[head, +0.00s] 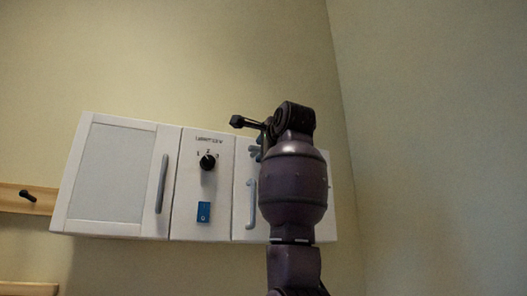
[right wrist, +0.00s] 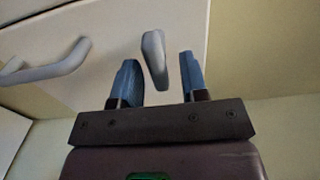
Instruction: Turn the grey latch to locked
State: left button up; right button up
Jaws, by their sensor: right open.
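The grey latch (right wrist: 154,60) is on the white right-hand cabinet door (right wrist: 115,28). In the right wrist view it stands lengthwise, close to upright and slightly tilted, its lower end leaning right. My right gripper (right wrist: 159,64) is open, with one blue finger on each side of the latch. How deep the fingers reach past the latch is hard to tell. In the head view my right arm (head: 292,187) covers much of this door, and small blue-grey parts show beside it; I cannot clearly tell the latch there. My left gripper is not in view.
The wall cabinet has a left door (head: 108,178) with a grey handle (head: 161,184). Its middle panel (head: 187,225) carries a black knob (head: 207,162) and a blue tag (head: 204,212). The right door's handle (head: 251,204) is left of my arm. A peg rail (head: 42,198) is at far left.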

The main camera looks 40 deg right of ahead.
jog(key=b+v, duration=0.2)
jog(key=v, duration=0.8)
jog(key=shift+s, duration=0.25)
jog(key=shift+f, duration=0.1)
